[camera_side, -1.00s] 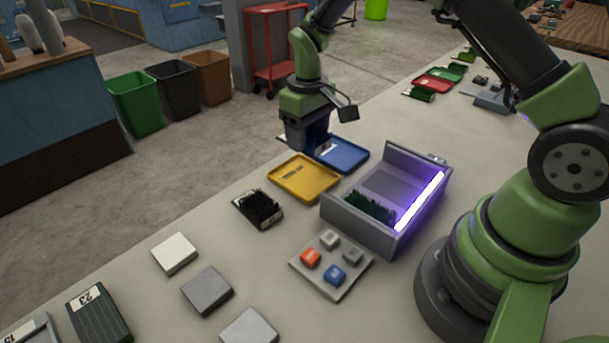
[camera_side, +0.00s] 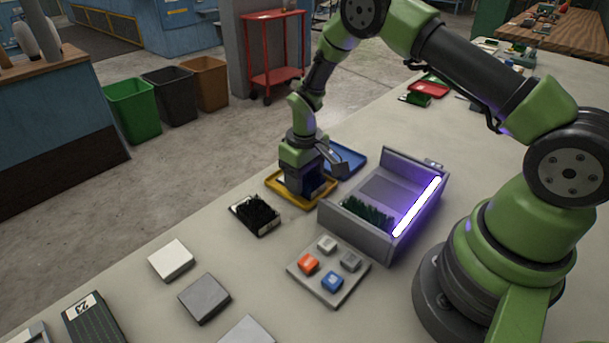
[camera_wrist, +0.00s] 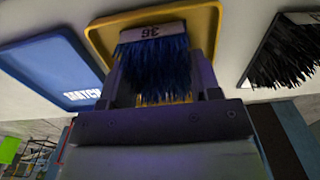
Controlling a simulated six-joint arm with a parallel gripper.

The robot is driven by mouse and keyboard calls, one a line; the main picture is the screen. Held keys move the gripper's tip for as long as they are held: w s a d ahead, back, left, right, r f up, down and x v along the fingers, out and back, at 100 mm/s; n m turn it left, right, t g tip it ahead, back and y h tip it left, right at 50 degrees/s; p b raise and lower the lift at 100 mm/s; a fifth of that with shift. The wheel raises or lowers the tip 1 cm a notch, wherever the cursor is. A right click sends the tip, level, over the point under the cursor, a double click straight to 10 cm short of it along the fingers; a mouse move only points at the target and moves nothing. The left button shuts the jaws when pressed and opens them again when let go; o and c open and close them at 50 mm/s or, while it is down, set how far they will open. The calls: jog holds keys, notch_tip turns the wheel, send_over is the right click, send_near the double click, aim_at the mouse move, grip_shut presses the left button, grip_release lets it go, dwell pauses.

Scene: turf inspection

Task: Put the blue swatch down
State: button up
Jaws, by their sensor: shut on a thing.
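My gripper (camera_side: 303,192) is shut on the blue swatch (camera_wrist: 155,65), a tuft of dark blue bristles with a white label reading 36. The wrist view shows the swatch between the fingers, over the yellow tray (camera_wrist: 208,30). In the side view the gripper covers much of the yellow tray (camera_side: 272,182) and most of the swatch. I cannot tell whether the swatch touches the tray. The blue tray (camera_side: 354,158) lies just behind and to the right, and shows at left in the wrist view (camera_wrist: 45,70).
A black swatch (camera_side: 255,215) lies on the table left of the yellow tray. A grey lit box (camera_side: 352,224) with a green swatch (camera_side: 368,213) stands to the right. A button panel (camera_side: 322,290) and several flat blocks are nearer the camera.

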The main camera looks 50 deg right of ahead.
jog(key=o, duration=0.7)
jog(key=s+a+r+m+t, duration=0.1)
jog(key=s+r, duration=0.1)
jog(key=r, duration=0.9)
jog(key=s+a+r+t, duration=0.1)
jog(key=s+r, duration=0.1)
jog(key=r, duration=1)
jog(key=s+a+r+m+t, duration=0.1)
jog(key=s+r, duration=0.1)
jog(key=s, duration=0.4)
jog(key=s+a+r+m+t+y, duration=0.1)
jog(key=s+r+t, duration=0.1)
jog(key=s, duration=0.4)
jog(key=s+a+r+m+t+y, duration=0.1)
jog(key=s+r+t, duration=0.1)
jog(key=s, duration=0.4)
jog(key=shift+a+r, duration=0.35)
jog(key=shift+r, duration=0.4)
